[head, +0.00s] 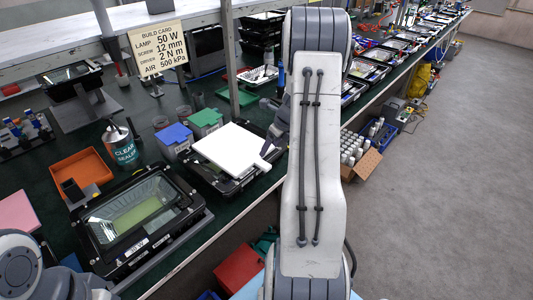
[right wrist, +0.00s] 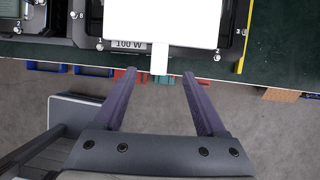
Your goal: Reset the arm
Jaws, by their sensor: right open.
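My right gripper (right wrist: 159,76) is open and empty in the right wrist view, its two fingers apart. Its tips point at the narrow tab of a white flat panel (right wrist: 160,22) without closing on it. In the head view the white panel (head: 232,147) lies over a black floodlight housing (head: 205,178), and my right gripper (head: 274,148) is beside its tab, mostly hidden by my right arm. The housing's label in the right wrist view reads 100 W (right wrist: 129,44). My left arm shows at the lower left of the head view; its gripper is not in view.
A second floodlight housing (head: 103,262) with a glass front stands at the near left. An orange tray (head: 79,171), a sealer can (head: 120,146), a blue bin (head: 173,138) and a green bin (head: 205,121) are on the bench.

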